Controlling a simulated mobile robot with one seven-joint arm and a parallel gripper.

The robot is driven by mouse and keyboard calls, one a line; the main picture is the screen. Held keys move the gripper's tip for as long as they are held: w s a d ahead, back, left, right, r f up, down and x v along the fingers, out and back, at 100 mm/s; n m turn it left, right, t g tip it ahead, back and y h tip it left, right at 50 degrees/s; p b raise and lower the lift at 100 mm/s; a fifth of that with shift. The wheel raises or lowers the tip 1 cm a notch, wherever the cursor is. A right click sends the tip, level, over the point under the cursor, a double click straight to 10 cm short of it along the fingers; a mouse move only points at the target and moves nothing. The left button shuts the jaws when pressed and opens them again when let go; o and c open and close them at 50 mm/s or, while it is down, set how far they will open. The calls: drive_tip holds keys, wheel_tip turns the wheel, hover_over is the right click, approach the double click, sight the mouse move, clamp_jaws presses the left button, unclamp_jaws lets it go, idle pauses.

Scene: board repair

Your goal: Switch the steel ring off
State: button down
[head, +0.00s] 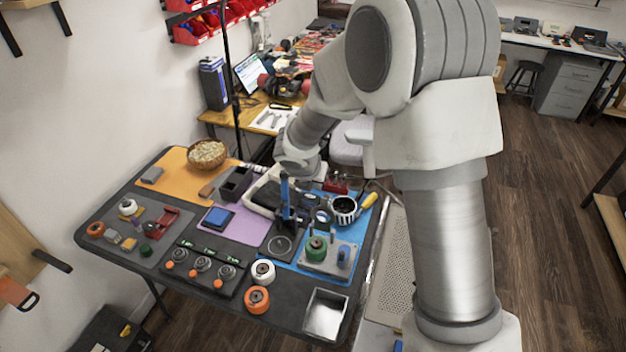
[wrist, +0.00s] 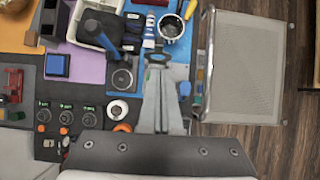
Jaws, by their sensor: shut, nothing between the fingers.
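The panel also shows in the wrist view (wrist: 54,143). A thin pale ring (head: 281,245) lies flat on a dark plate to the right; it shows in the wrist view too (wrist: 122,78). I cannot tell which of these is the steel ring. My gripper (wrist: 157,70) is shut and empty, to the right of the panel and dark plate. Its fingers are unclear in the head view.
White (head: 263,271) and orange (head: 257,299) rolls sit right of the panel. A green spool (head: 316,248) and blue cylinder (head: 344,254) stand on a grey plate. An open metal tray (head: 324,314) is at the front right.

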drive_tip(key=shift+v, duration=1.4)
drive_tip(key=shift+s+f, duration=0.1)
drive_tip(key=shift+s, duration=0.05)
drive_tip(key=s+d+r+m+b, duration=0.1)
drive_tip(key=s+d+r+m, duration=1.1)
drive_tip(key=r+m, duration=0.3)
drive_tip(key=s+d+r+m+y+b, duration=0.1)
drive_tip(key=s+m+y, duration=0.1)
drive_tip(key=s+m, duration=1.4)
drive_tip(key=shift+d+r+m, duration=0.15)
drive_tip(key=shift+r+m, duration=0.05)
drive_tip(key=shift+m, duration=0.3)
